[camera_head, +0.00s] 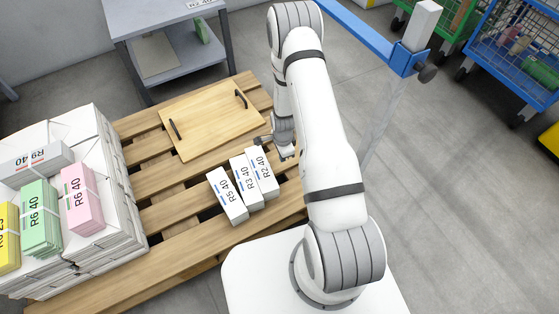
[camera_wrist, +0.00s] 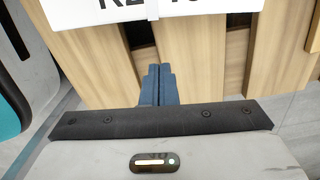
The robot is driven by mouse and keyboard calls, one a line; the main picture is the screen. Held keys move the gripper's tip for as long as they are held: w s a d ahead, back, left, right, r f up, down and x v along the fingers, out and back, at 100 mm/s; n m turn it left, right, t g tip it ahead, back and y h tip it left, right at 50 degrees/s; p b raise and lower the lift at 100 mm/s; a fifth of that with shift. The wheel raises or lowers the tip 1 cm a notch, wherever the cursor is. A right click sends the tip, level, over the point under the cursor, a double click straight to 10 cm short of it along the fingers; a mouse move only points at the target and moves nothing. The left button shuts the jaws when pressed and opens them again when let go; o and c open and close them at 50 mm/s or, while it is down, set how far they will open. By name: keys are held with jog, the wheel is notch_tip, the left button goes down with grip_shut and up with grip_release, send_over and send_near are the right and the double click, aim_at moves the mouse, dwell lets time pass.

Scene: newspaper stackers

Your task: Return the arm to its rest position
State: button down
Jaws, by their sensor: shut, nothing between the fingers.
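My arm reaches up and bends down over the wooden pallet in the head view. My gripper (camera_head: 287,154) is low at the pallet's right side, close beside the white bundle labelled R2 40 (camera_head: 262,172). In the wrist view my gripper (camera_wrist: 157,70) shows two dark blue fingers pressed together with nothing between them. The white label of a bundle (camera_wrist: 110,12) shows at the top edge of that view, apart from the fingertips. Wooden slats lie beneath the fingers.
Bundles R3 40 (camera_head: 247,182) and R5 40 (camera_head: 228,196) stand beside R2 40 on the pallet (camera_head: 160,217). A wooden board with handles (camera_head: 212,120) lies behind them. Stacked bundles (camera_head: 122,190) are at left, a grey table (camera_head: 185,75) behind, blue and green carts at upper right. Floor at right is clear.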

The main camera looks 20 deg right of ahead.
notch_tip(320, 180, up, 3)
jog(key=shift+f+p, duration=0.1)
jog(key=shift+p, duration=0.2)
notch_tip(320, 180, up, 40)
jog(key=s+a+n+t+p, duration=0.15)
jog(key=n+p, duration=0.55)
jog(key=p, duration=0.7)
jog(key=s+a+r+n+p, duration=0.1)
jog(key=s+r+n+p, duration=0.2)
jog(key=r, duration=0.8)
jog(key=s+a+r+n+p, duration=0.1)
jog(key=s+r+n+p, duration=0.2)
jog(key=s+r+p, duration=0.4)
jog(key=s+a+r+n+t+p, duration=0.1)
jog(key=s+r+n+p, duration=0.3)
jog(key=s+r, duration=0.6)
jog(key=w+p+v, duration=0.1)
jog(key=p+v, duration=0.1)
jog(key=v, duration=0.4)
jog(key=shift+w+r, duration=0.2)
jog(key=shift+r, duration=0.2)
